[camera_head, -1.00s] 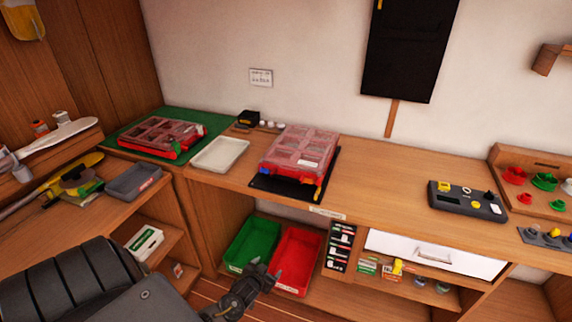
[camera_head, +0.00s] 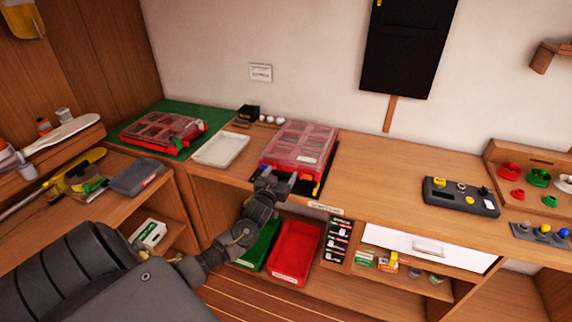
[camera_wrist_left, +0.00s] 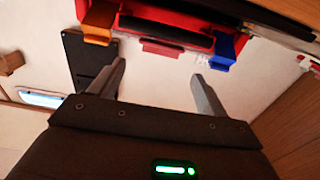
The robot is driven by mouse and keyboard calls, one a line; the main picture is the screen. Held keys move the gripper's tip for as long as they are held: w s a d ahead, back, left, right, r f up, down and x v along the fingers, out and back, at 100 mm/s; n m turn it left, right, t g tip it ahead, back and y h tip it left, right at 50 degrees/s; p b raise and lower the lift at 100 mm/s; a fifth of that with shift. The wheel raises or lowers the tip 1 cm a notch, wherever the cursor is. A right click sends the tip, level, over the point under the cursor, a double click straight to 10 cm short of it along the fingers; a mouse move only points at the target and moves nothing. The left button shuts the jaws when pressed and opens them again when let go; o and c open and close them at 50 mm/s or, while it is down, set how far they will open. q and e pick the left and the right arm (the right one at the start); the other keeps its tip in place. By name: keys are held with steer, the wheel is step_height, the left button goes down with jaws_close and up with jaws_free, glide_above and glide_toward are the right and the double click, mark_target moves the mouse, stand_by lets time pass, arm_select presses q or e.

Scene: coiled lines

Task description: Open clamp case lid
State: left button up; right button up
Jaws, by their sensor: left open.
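A red case with a clear, compartmented lid (camera_head: 301,142) sits on a black mat near the bench's front edge; the lid looks closed. In the left wrist view its red front (camera_wrist_left: 165,20) shows a black handle (camera_wrist_left: 160,32), an orange latch (camera_wrist_left: 98,22) and a blue latch (camera_wrist_left: 227,48). My left gripper (camera_head: 272,178) is at the case's front left, partly hiding that edge. In the left wrist view my left gripper (camera_wrist_left: 160,70) is open and empty, its fingers apart just short of the front. I cannot tell whether they touch it.
A similar red case (camera_head: 163,131) lies on a green mat (camera_head: 196,112) at left. A white tray (camera_head: 220,149) stands between the cases. Green and red bins (camera_head: 296,254) sit below the bench. A control box (camera_head: 461,197) stands right, with clear bench between.

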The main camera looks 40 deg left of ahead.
mark_target(288, 162)
arm_select(q)
steer(key=shift+p+x, duration=0.3)
steer(key=shift+x, duration=2.5)
arm_select(e)
steer(key=shift+w+a+r, duration=0.1)
steer(key=shift+r, duration=0.35)
arm_select(q)
steer(key=shift+c, duration=0.2)
arm_select(e)
steer(key=shift+a, duration=0.1)
